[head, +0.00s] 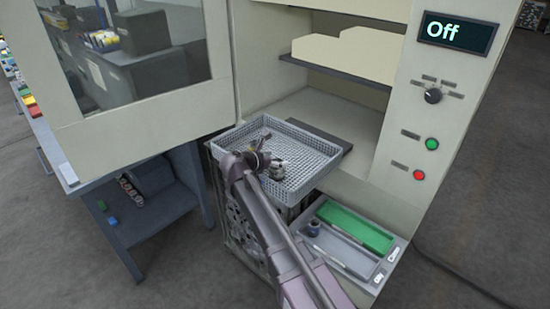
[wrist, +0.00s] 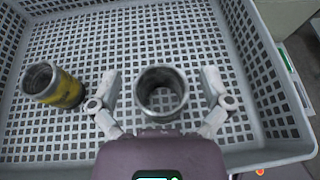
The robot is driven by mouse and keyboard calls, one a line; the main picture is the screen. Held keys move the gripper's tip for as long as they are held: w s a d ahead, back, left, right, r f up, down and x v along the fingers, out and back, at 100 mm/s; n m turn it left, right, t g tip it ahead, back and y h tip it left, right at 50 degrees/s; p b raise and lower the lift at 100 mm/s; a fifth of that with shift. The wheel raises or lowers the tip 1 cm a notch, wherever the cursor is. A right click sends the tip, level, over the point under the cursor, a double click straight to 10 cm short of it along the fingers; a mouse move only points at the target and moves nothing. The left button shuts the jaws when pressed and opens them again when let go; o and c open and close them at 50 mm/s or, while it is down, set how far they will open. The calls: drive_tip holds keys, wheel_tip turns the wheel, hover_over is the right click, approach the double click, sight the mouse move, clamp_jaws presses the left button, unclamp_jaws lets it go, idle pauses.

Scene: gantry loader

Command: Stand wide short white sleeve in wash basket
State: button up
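The wash basket (head: 318,157) is a grey mesh tray at the machine's opening; its mesh floor also fills the wrist view (wrist: 130,38). A short, wide, pale grey sleeve (wrist: 162,92) stands upright on the basket floor, its round opening facing up. My gripper (wrist: 161,88) is open around it, one finger on each side with a visible gap at both. In the head view my gripper (head: 268,163) is low inside the basket, and the sleeve is hard to separate from the fingers there.
A yellow-banded grey sleeve (wrist: 62,90) is in the basket, left of my gripper in the wrist view. The machine door (head: 130,70) is open at left. A tray with a green insert (head: 355,226) sits lower right. The display (head: 457,32) reads Off.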

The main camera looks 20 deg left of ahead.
idle(0.4)
drive_tip(key=shift+r+p, duration=0.75)
drive_tip(key=shift+p, duration=0.05)
drive_tip(key=p+v, duration=0.4)
drive_tip(key=v, duration=0.7)
drive_tip(key=shift+s+a, duration=0.25)
drive_tip(key=shift+s, duration=0.1)
drive_tip(key=shift+r, duration=0.1)
drive_tip(key=shift+d, duration=0.1)
